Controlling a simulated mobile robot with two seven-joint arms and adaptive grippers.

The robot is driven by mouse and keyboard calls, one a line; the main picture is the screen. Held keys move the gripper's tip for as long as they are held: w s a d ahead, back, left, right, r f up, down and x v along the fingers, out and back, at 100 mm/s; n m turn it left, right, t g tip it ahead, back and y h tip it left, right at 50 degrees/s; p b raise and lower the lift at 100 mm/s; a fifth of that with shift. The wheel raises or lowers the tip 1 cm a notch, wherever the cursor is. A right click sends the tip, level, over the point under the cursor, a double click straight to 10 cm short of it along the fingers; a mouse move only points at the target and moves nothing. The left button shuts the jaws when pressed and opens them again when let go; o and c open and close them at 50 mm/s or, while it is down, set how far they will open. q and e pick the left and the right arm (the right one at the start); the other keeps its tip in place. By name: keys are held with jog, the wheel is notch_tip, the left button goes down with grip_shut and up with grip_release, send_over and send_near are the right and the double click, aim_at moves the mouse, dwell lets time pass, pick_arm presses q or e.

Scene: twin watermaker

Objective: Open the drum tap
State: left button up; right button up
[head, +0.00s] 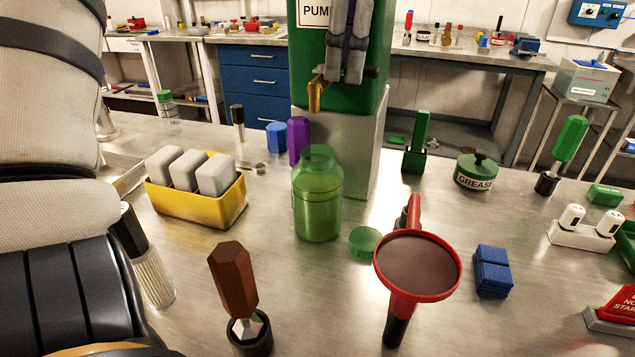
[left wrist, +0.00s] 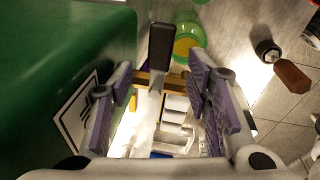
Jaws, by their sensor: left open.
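The green drum (head: 378,50) stands on a grey block at the back middle. Its brass tap (head: 316,95) points down at the front. My left gripper (head: 345,78) hangs from above in front of the drum, beside the tap. In the left wrist view my left gripper (left wrist: 160,98) is open, its purple-padded fingers apart. The tap's brass body (left wrist: 150,78) and dark lever (left wrist: 160,45) show between and just beyond the fingers; I cannot tell whether they touch. A green see-through jar (head: 318,200) stands open below the tap. My right gripper is not in view.
A yellow bin (head: 205,208) with grey blocks stands left of the jar. A green lid (head: 364,241), a red funnel (head: 417,265) and a brown-handled tool (head: 234,280) are nearer. A grease tin (head: 476,172) and blue blocks (head: 492,272) are to the right.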

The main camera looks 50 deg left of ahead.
pick_arm(q)
notch_tip(320, 180, up, 12)
jog(key=d, duration=0.2)
jog(key=shift+s, duration=0.3)
